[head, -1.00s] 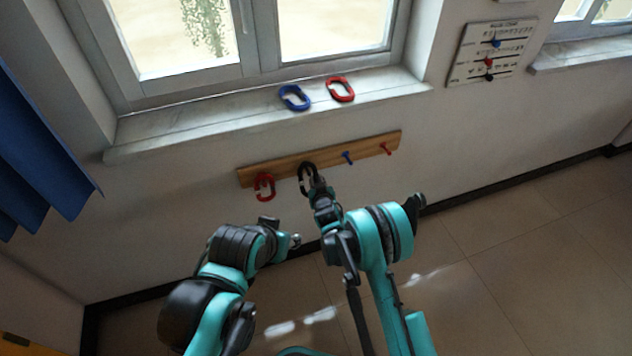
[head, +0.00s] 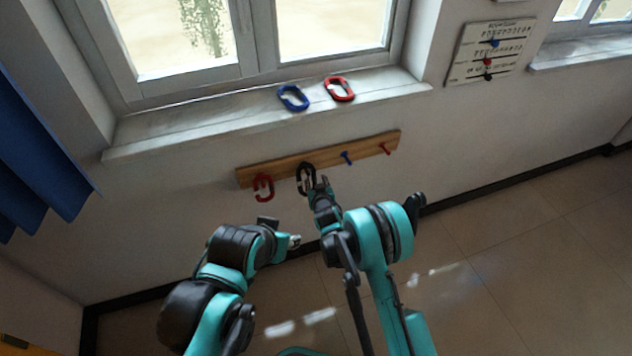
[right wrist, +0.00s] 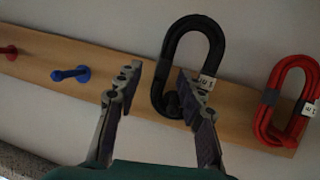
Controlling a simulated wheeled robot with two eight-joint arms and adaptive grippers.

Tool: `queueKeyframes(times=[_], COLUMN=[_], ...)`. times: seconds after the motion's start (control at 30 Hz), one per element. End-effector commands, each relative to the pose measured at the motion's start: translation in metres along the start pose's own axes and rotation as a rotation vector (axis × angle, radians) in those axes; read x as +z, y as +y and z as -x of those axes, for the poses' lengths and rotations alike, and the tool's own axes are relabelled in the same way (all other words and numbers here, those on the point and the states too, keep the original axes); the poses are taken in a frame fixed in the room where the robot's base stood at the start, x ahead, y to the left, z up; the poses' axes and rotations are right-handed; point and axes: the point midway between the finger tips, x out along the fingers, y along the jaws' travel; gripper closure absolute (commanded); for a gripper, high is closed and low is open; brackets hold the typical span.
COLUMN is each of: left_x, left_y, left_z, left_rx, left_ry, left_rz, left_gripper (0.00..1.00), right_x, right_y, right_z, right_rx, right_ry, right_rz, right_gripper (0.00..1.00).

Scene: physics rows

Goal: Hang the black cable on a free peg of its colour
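The black cable (head: 304,180) is a closed loop hanging against the wooden peg rail (head: 280,165), with a pale tag that shows in the right wrist view. That view, turned upside down, shows the black cable (right wrist: 222,52) with its rail-side end around a dark peg (right wrist: 173,103). My right gripper (head: 323,183) is just in front of it. Its fingers (right wrist: 158,76) are apart, one overlapping the cable's edge in the picture; I cannot tell whether it touches. My left gripper (head: 294,241) is low, away from the rail; its fingers are too small to read.
A red cable (head: 263,187) hangs left of the black one. A blue peg (head: 346,158) and a red peg (head: 384,148) are bare at right. A blue cable (head: 293,97) and another red cable (head: 339,88) lie on the windowsill (head: 200,122). A sign (head: 492,52) is on the wall.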

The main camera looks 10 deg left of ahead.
Motion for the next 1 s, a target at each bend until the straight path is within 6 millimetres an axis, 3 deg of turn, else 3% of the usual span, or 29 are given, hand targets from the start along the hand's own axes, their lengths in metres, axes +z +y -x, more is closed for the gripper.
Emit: queueKeyframes(times=[0.5, 0.87, 1.0], left_x=[0.0, 0.0, 0.0], left_y=[0.0, 0.0, 0.0], left_z=[0.0, 0.0, 0.0], left_rx=[0.0, 0.0, 0.0], left_ry=[0.0, 0.0, 0.0], left_rz=[0.0, 0.0, 0.0], left_gripper=[0.6, 0.6, 0.6], right_x=[-0.001, -0.001, -0.013], right_y=[0.0, 0.0, 0.013], right_z=[0.099, 0.113, 0.119], right_rx=[-0.001, 0.001, 0.016], right_ry=[-0.002, -0.004, -0.019], right_rz=[0.0, 0.0, -0.008], right_gripper=[0.61, 0.61, 0.61])
